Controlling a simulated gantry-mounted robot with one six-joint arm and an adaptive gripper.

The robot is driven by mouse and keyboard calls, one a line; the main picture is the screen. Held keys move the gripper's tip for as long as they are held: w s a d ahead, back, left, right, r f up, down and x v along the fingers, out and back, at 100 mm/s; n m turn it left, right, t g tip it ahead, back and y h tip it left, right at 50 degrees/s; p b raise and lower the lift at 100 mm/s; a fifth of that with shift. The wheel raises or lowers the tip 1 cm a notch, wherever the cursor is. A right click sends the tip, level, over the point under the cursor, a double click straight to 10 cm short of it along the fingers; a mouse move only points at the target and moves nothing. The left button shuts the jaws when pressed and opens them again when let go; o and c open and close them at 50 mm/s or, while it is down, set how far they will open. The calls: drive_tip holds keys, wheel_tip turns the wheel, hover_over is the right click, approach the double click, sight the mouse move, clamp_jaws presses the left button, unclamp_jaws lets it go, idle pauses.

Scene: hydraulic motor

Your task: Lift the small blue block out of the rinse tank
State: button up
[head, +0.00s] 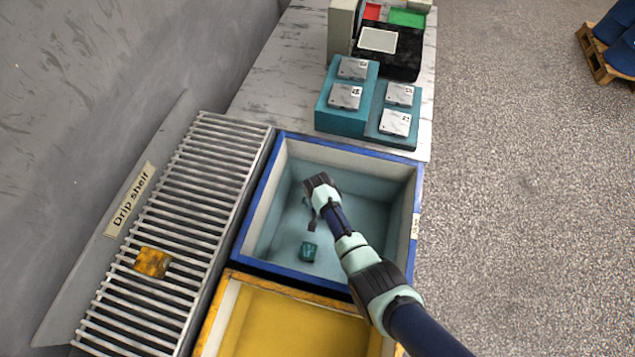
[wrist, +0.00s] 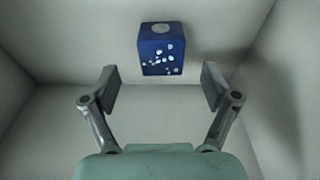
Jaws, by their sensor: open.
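The small blue block (head: 309,251) is inside the blue-rimmed tank (head: 262,205), near its front. It looks teal in the head view, through what looks like a bluish liquid. In the wrist view the block (wrist: 161,50) is dark blue with white spots and a pale round mark on top. My gripper (head: 309,213) is over the tank's inside, behind the block in the head view. In the wrist view my gripper (wrist: 160,88) is open, its fingers spread wide. The block shows beyond the fingertips, roughly centred between them, and the gap is empty.
A slatted drip shelf (head: 190,205) runs along the left, with a yellow-orange block (head: 153,262) on it. A yellow tank (head: 290,325) adjoins in front. Teal stands (head: 345,117) with grey plates are behind the tank. Pale tank walls (wrist: 45,35) surround the block in the wrist view.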

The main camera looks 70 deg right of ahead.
drive_tip(key=f+b, duration=0.2)
drive_tip(key=d+f+b, duration=0.1)
drive_tip(key=f, duration=0.2)
drive_tip(key=shift+w+f+b, duration=0.1)
drive_tip(key=shift+w+b, duration=0.05)
drive_tip(key=shift+b, duration=0.2)
drive_tip(key=c, duration=1.6)
drive_tip(key=shift+c, duration=0.2)
drive_tip(key=shift+r, duration=0.25)
wheel_tip(320, 180, up, 20)
drive_tip(key=p, duration=0.9)
drive_tip(key=shift+p, duration=0.3)
